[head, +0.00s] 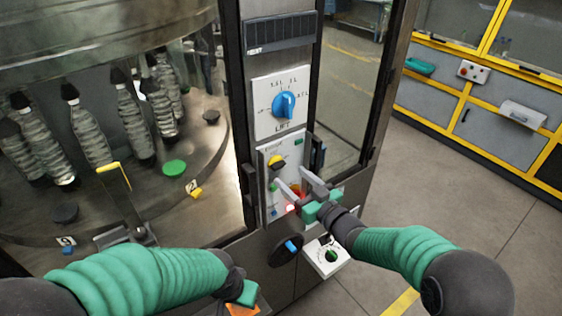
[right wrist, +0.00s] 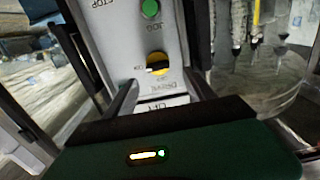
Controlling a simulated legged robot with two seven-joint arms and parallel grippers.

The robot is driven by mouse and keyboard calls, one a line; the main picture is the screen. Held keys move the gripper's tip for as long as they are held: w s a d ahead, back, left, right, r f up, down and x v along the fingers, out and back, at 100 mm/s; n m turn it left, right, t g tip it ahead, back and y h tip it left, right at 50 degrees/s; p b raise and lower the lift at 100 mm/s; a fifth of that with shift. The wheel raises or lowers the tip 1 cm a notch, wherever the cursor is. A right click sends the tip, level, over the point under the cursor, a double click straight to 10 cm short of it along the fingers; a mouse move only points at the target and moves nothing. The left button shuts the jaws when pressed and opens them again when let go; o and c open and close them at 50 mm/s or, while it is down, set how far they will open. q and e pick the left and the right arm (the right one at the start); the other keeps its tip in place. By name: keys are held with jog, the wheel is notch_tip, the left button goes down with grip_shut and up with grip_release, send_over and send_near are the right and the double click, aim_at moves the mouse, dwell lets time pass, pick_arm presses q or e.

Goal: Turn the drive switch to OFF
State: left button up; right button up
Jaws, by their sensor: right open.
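The drive switch (head: 276,161) is a yellow rotary knob with a black handle, high on the white control panel (head: 270,209). In the right wrist view the knob (right wrist: 158,58) shows upside down beside a "DRIVE" label; its black handle lies roughly crosswise. My right gripper (head: 290,177) is open in front of the panel, its grey fingers pointing at it just below the knob. In the right wrist view the fingers (right wrist: 157,88) stand either side of the label, apart from the knob. My left gripper (head: 243,293) is low at the bottom centre; its fingers are not clear.
A blue dial (head: 284,105) sits on a white plate above. A green button (right wrist: 150,8) is on the same panel. A black rotary switch with blue handle (head: 290,247) and a white box with green knob (head: 331,255) are below.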

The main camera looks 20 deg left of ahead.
aim_at(281, 167)
jog(key=x, duration=0.1)
jog(key=p+x, duration=0.1)
jog(key=x, duration=0.3)
jog(key=shift+w+d+f, duration=0.1)
jog(key=shift+w+d, duration=0.15)
jog(key=shift+w, duration=0.2)
jog(key=shift+w+a+p, duration=0.1)
jog(key=shift+a+p, duration=0.2)
jog(key=shift+a, duration=0.45)
jog(key=shift+d, duration=0.15)
jog(key=c, duration=1.4)
